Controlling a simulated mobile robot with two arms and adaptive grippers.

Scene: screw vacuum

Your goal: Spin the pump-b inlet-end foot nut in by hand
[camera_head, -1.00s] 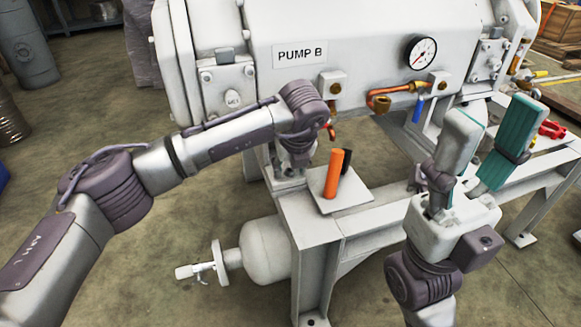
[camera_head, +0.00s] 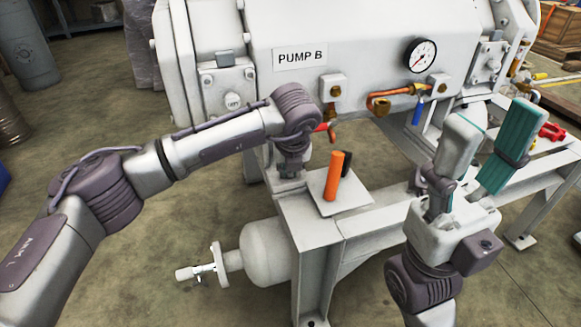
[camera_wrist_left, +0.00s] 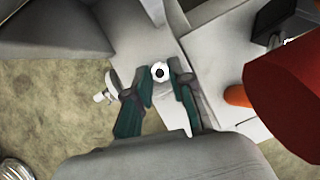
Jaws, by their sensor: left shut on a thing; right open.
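My left gripper (camera_head: 290,170) points down at the pump's foot on the frame below the PUMP B label, mostly hidden by its own wrist in the head view. In the left wrist view, its teal fingers (camera_wrist_left: 161,80) are shut on a small pale nut (camera_wrist_left: 160,72) with a dark centre, one finger on each side. The nut is over the pale foot and frame surface; how far down it sits cannot be told. Pump B (camera_head: 375,50) is the large white body behind. My right gripper (camera_head: 490,140) is open and empty at the right, its fingers pointing up.
An orange-handled tool (camera_head: 335,176) stands on a small pale plate (camera_head: 350,203) on the frame, close right of my left gripper. Copper piping (camera_head: 395,92) and a gauge (camera_head: 421,54) are on the pump. A large red part (camera_wrist_left: 285,85) fills the wrist view's right side.

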